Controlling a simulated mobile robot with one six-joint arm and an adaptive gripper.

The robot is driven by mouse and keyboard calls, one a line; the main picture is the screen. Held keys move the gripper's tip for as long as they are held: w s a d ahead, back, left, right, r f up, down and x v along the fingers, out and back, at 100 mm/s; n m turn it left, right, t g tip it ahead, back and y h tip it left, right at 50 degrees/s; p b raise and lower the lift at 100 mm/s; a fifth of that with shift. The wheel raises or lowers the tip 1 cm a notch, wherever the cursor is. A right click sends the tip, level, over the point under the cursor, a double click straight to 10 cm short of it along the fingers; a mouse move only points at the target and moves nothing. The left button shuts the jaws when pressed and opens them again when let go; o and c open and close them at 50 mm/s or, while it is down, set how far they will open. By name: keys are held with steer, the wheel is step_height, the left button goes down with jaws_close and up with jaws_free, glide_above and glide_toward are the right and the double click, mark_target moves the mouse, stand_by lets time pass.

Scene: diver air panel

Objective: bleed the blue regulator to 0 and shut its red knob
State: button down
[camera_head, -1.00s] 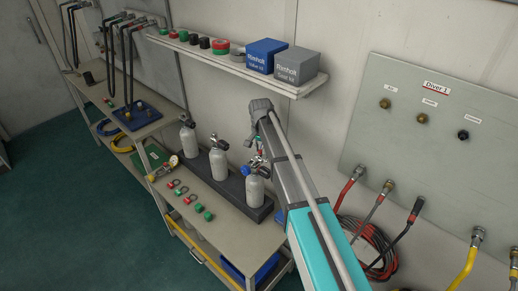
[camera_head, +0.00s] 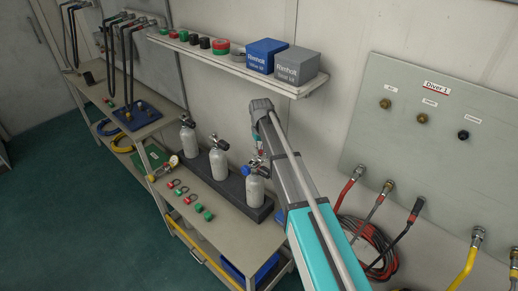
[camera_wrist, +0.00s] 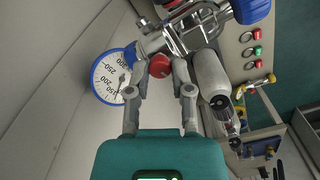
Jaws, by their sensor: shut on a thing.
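The blue regulator shows in the wrist view as a metal body (camera_wrist: 183,33) with a blue-rimmed gauge (camera_wrist: 104,78) at left and a blue knob (camera_wrist: 251,8) at the upper right. The gauge's dark needle is small and its exact reading is unclear. The red knob (camera_wrist: 160,67) sits between the fingertips of my gripper (camera_wrist: 160,76), which is shut on it. In the head view the regulator's blue part (camera_head: 245,170) shows on the nearest grey cylinder (camera_head: 255,190), and my gripper (camera_head: 258,154) is partly hidden by my arm.
Two more cylinders (camera_head: 218,164) (camera_head: 188,139) stand in the dark rack on the bench (camera_head: 235,237). Red and green caps (camera_head: 197,207) lie in front. A shelf (camera_head: 300,91) with boxes hangs above. The Diver 1 panel (camera_head: 430,150) with hoses is at right.

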steer(key=shift+n, duration=0.3)
steer(key=c, duration=0.5)
jaws_free()
steer(key=shift+c, duration=0.2)
steer(key=shift+o, duration=0.2)
steer(key=o, duration=0.5)
steer(key=shift+s+r, duration=0.1)
steer(key=shift+r, duration=0.05)
steer(key=shift+s+a+r+m+t+h+p, duration=0.25)
steer(key=shift+s+r+m+p, duration=0.2)
steer(key=shift+m, duration=0.25)
steer(key=s+a+r+m+t+h+p, duration=0.2)
steer(key=r+m+t+p, duration=0.1)
steer(key=r+m, duration=0.2)
steer(key=s+a+r+m+t+h+p, duration=0.2)
steer(key=s+r+m+t+p, duration=0.1)
steer(key=r+m, duration=0.3)
steer(key=shift+s+p, duration=0.15)
steer(key=shift+p, duration=0.4)
